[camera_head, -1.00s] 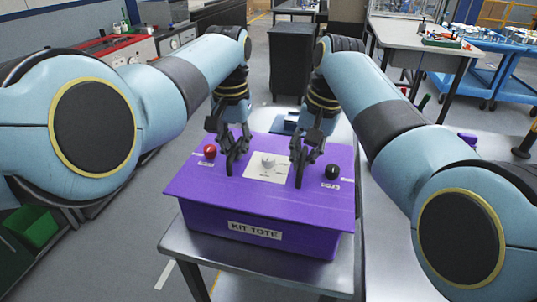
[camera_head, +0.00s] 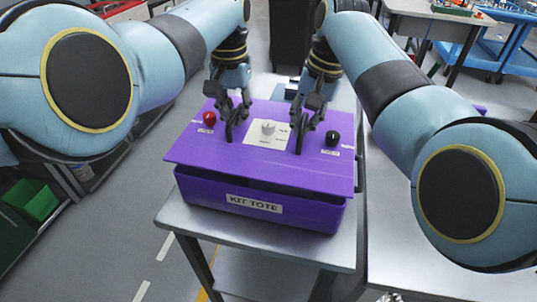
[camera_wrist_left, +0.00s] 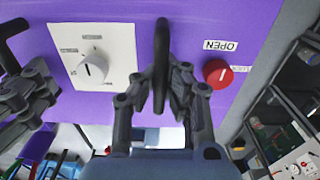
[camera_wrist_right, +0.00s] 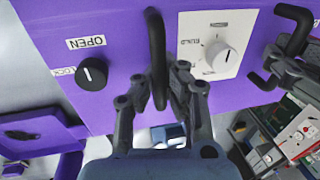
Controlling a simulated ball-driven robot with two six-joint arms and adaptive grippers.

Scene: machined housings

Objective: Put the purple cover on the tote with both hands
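The purple cover (camera_head: 205,155) is a flat panel with a white dial plate, a red knob, a black knob and black bar handles. It hangs above the purple tote (camera_head: 188,192), labelled KIT TOTE, with a dark gap between them along the front. The cover hides most of the tote's opening. My left gripper (camera_head: 233,122) is closed around the left handle (camera_wrist_left: 162,45), between the red knob and the dial. My right gripper (camera_head: 302,128) is closed around the right handle (camera_wrist_right: 156,45), between the dial and the black knob.
The tote stands on a grey metal table (camera_head: 270,250). Another metal surface (camera_head: 400,240) adjoins it at the right. A green bin (camera_head: 35,200) is at the far left. Open floor lies left of the table.

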